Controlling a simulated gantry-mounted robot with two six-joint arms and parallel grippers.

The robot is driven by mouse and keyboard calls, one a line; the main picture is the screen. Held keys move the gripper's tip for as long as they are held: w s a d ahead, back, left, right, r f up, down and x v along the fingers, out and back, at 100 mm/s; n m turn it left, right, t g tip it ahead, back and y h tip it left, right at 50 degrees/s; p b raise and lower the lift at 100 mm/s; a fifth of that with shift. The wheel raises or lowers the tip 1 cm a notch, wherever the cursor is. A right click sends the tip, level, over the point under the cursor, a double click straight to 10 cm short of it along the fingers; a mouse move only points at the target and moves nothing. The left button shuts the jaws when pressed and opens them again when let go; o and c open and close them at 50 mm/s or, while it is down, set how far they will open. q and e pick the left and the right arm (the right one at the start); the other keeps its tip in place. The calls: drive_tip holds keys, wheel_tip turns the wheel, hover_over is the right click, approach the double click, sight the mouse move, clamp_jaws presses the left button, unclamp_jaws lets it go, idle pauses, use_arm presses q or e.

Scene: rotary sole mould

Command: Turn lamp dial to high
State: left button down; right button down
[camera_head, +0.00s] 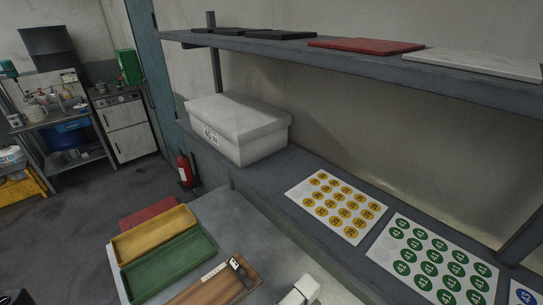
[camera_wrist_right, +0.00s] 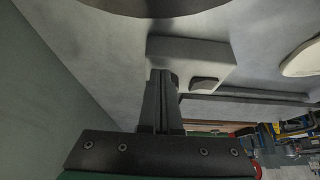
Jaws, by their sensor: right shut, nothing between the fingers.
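In the right wrist view a pale grey block (camera_wrist_right: 190,60) with a small dark knob (camera_wrist_right: 206,83) stands in front of my right gripper (camera_wrist_right: 162,75). The knob may be the lamp dial; its setting cannot be read. The right gripper is shut and empty. Its fingertips overlap the block's left part in the picture, left of the knob; I cannot tell whether they touch. A large dark rounded shape (camera_wrist_right: 155,5) hangs at the top edge. In the head view no lamp or dial can be made out, and neither gripper is recognisable.
In the head view, yellow (camera_head: 153,235), green (camera_head: 168,263) and brown (camera_head: 215,285) trays lie on the bench. A white object (camera_head: 300,291) is cut off at the bottom edge. A white box (camera_head: 238,130) and sticker sheets (camera_head: 335,204) lie under the shelf (camera_head: 350,62).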

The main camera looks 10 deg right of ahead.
drive_tip(key=shift+w+a, duration=0.15)
drive_tip(key=shift+a, duration=0.1)
idle(0.5)
drive_tip(key=shift+p, duration=0.4)
drive_tip(key=shift+s+a+r+p, duration=0.1)
drive_tip(key=shift+s+a+p, duration=0.35)
drive_tip(key=shift+p, duration=1.05)
drive_tip(key=shift+s+a+p, duration=0.15)
drive_tip(key=shift+a+p, duration=0.3)
drive_tip(key=shift+p, duration=0.35)
